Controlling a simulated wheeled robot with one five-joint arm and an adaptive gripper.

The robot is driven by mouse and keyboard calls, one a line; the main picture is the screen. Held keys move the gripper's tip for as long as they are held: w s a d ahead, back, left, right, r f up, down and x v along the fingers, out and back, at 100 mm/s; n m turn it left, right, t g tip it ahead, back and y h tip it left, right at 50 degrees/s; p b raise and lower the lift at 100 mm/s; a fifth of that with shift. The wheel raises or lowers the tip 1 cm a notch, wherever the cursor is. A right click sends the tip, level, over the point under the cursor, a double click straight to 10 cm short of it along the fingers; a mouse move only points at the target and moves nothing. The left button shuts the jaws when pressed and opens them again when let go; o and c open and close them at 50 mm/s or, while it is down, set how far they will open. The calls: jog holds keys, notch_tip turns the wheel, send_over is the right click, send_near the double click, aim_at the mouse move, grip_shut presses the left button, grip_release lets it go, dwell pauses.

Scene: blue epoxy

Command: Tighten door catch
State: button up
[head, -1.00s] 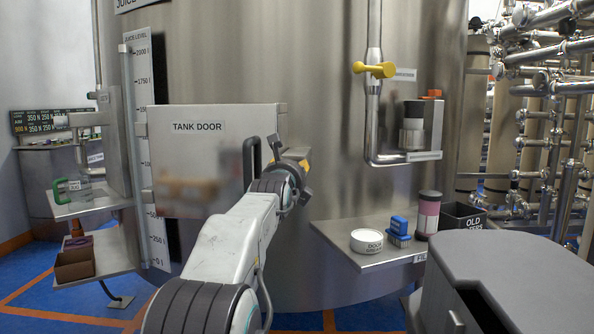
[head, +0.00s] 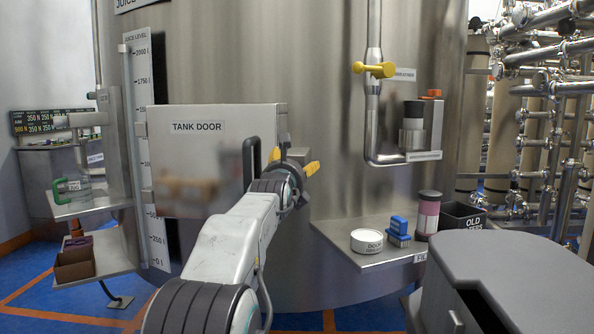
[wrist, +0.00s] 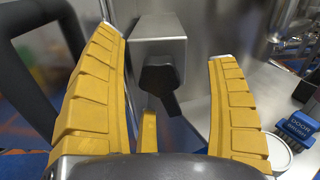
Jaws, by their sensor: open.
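The handle also shows at the left of the wrist view (wrist: 28,65). In the wrist view a grey metal block (wrist: 157,28) bears a dark knob with a lever (wrist: 160,78), which appears to be the door catch. My gripper (head: 293,161) is open at the door's right edge. Its yellow fingers stand either side of the knob, with gaps visible.
A metal shelf (head: 365,262) at right holds a white round tub (head: 367,241), a blue block-like item (head: 398,229), a pink-banded cylinder (head: 427,215) and a dark bin (head: 462,216). A pipe with a yellow valve handle (head: 375,70) runs above. A left shelf holds a green-handled jug (head: 75,189).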

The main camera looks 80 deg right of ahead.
jog(key=o, duration=0.3)
jog(key=a+b, duration=0.4)
jog(key=a, duration=0.2)
jog(key=shift+w, duration=0.1)
dwell(0.3)
jog(key=shift+w+a, duration=0.2)
jog(key=shift+a, duration=5.85)
